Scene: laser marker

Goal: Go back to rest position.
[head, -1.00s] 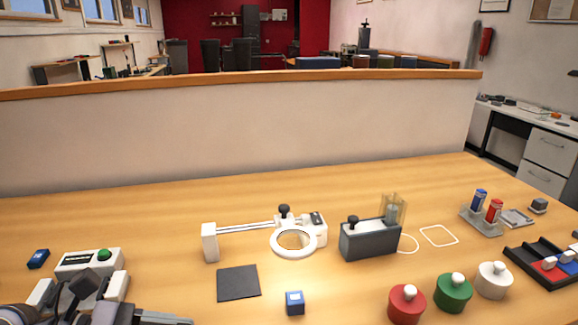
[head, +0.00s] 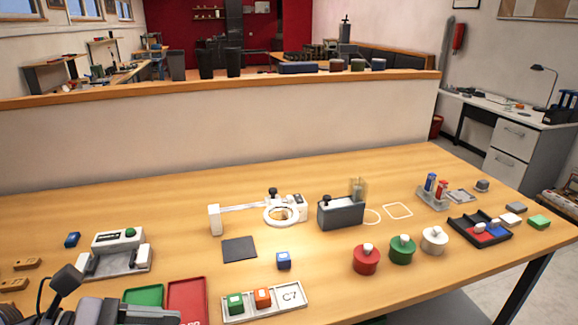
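Part of my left arm with its dark grey gripper (head: 125,311) shows at the bottom left edge in the head view, in front of a white device. Its fingertips are not clear, so I cannot tell whether it is open or shut. I see nothing held in it. My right gripper is not in view.
The white device with a green button (head: 130,232) stands behind my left arm.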

